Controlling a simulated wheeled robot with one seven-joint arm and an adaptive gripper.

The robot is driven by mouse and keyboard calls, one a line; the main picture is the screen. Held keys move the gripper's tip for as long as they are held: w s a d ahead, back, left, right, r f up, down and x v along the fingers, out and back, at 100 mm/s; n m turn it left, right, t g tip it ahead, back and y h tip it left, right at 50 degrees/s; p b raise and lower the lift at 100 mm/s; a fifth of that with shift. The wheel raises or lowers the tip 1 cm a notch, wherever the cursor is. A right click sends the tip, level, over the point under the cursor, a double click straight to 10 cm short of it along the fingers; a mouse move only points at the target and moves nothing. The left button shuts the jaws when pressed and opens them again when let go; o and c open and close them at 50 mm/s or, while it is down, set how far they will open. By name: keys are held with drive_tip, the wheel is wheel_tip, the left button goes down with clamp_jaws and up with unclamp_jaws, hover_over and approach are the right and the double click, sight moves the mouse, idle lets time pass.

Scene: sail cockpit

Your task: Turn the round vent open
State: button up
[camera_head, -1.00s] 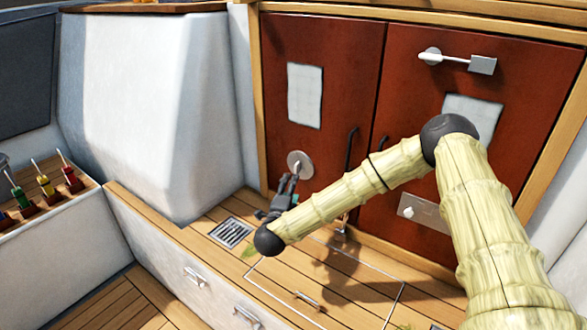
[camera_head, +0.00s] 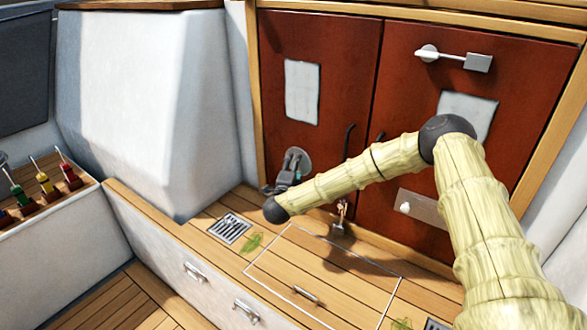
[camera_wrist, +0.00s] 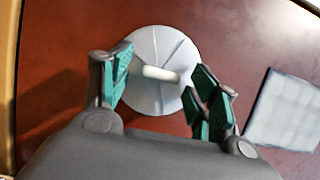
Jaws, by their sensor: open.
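The round vent (camera_head: 301,160) is a pale grey disc low on the left red door. In the wrist view the vent (camera_wrist: 146,98) shows radial lines and a short white bar-shaped knob (camera_wrist: 160,73) at its middle. My gripper (camera_head: 294,160) is in front of the vent and covers part of it in the head view. In the wrist view my gripper (camera_wrist: 158,85) is open, with one green-padded finger to the left of the knob and the other to the right. Both fingers look apart from the knob. Whether the pads touch the disc, I cannot tell.
A pale square panel (camera_wrist: 283,110) is on the door right of my gripper. Dark door handles (camera_head: 349,141) and a small tap-like fitting (camera_head: 341,214) are near my arm. A floor drain (camera_head: 230,229) and green weed (camera_head: 252,242) lie on the wooden ledge below.

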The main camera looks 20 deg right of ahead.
drive_tip(key=c, duration=1)
drive_tip(key=shift+r+p, duration=0.1)
drive_tip(key=shift+p, duration=0.2)
drive_tip(key=shift+w+a+r+n+g+p, duration=0.1)
drive_tip(key=shift+n+g+p, duration=0.85)
drive_tip(key=shift+n+p, duration=0.7)
drive_tip(key=shift+r+n+g+p, duration=0.1)
drive_tip(key=shift+n+g+p, duration=1.05)
drive_tip(key=shift+n, duration=0.8)
